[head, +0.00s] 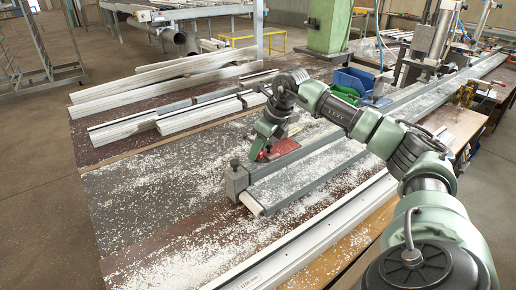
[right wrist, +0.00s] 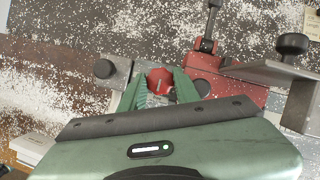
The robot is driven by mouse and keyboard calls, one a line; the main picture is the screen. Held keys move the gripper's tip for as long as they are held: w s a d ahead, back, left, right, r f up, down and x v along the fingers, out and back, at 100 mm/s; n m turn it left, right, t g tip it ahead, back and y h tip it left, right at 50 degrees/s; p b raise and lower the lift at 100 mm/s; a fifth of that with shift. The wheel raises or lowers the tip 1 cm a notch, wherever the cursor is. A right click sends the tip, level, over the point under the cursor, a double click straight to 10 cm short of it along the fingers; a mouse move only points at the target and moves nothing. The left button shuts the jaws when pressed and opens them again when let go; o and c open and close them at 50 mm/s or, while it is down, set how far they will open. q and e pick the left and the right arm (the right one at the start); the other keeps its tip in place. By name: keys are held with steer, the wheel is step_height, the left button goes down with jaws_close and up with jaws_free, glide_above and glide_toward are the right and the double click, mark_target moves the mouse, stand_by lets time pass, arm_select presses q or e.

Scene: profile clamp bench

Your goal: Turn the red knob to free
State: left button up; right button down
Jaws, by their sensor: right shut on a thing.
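The red knob (right wrist: 158,77) shows in the right wrist view between the two green fingers of my right gripper (right wrist: 160,84). The gripper is shut on it, with a finger on either side. Beside the knob is the red clamp body (right wrist: 222,88), with a dark lever end (right wrist: 207,44) pointing up in the picture. In the head view my right gripper (head: 261,151) reaches down to the metal profile rail, next to the red clamp plate (head: 286,148). My fingers mostly hide the knob there, and which way it is set cannot be told. My left gripper is out of view.
A grey end block with a dark knob (head: 236,180) stands at the rail's near end. White profiles (head: 165,75) lie stacked at the back left. White chips cover the bench (head: 145,185), whose left part is otherwise clear.

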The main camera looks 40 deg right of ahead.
steer(key=c, duration=1.1)
jaws_free()
steer(key=shift+o, duration=0.2)
